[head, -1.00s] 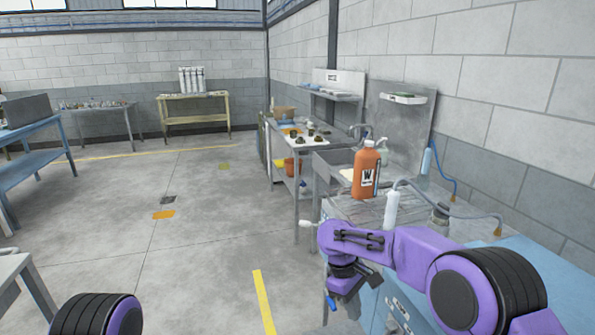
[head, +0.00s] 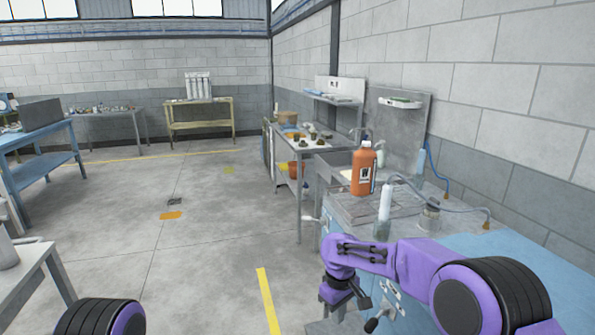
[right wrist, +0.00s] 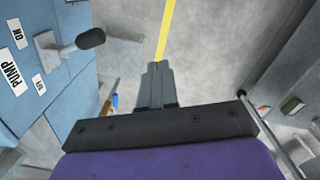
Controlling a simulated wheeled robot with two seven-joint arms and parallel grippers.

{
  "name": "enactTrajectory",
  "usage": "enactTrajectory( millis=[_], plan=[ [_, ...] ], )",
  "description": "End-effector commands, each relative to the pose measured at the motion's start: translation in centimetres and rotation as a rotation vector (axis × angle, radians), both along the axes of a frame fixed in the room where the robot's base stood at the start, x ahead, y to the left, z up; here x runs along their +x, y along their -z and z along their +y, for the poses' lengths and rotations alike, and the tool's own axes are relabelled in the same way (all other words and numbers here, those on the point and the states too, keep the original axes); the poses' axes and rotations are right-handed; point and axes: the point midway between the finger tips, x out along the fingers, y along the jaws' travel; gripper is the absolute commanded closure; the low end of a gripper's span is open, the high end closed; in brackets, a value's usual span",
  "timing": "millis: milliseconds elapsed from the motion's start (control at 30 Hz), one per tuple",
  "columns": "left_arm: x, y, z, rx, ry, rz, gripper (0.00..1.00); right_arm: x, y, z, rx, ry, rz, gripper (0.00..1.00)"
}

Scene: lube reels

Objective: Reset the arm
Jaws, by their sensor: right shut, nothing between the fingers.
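My right arm reaches in from the right in the head view, bent down beside the blue bench. Its gripper (right wrist: 157,72) shows in the right wrist view, shut with its fingers together and nothing between them. It points down over the grey floor, apart from the bench front. In the head view the fingers are hard to make out below the purple wrist. Only a purple and black part of my left arm shows at the lower left of the head view; the left gripper is out of view.
The blue bench (head: 500,262) stands close at the right, with a lever (right wrist: 90,39) and a PUMP ON label on its front. An orange W bottle (head: 363,170) and a white-capped tube (head: 385,205) stand on the worktop. A grey table (head: 25,265) is at the left.

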Motion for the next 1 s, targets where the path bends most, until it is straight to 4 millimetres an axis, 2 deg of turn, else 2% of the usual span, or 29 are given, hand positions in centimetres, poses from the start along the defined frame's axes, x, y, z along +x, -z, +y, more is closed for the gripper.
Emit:
enactTrajectory(
  millis=[167,267,367,467,567,667,700,833,900,1000],
  plan=[
    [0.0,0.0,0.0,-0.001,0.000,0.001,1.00,0.4,2.7,1.3,0.105,0.122,-0.098,1.00],
    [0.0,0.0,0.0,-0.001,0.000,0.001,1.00,0.2,5.0,1.7,0.173,0.219,-0.160,1.00],
    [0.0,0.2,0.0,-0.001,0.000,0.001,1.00,-0.8,8.4,1.3,0.244,0.356,-0.234,1.00],
    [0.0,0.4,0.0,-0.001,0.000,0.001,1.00,-3.1,12.7,-0.5,0.305,0.540,-0.321,1.00],
    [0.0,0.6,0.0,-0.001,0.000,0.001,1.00,-7.2,16.7,-3.8,0.326,0.737,-0.411,1.00],
    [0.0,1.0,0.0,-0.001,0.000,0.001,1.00,-13.4,19.9,-8.5,0.296,0.932,-0.500,1.00],
    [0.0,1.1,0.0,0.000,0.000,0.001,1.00,-16.4,20.7,-10.5,0.268,1.002,-0.531,1.00],
    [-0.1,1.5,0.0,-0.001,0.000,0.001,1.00,-26.3,21.5,-16.1,0.143,1.168,-0.591,1.00],
    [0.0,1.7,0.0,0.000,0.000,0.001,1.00,-31.1,21.4,-18.1,0.069,1.212,-0.579,1.00],
    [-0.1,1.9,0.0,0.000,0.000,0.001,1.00,-36.3,21.5,-19.4,-0.016,1.228,-0.506,1.00]
  ],
)
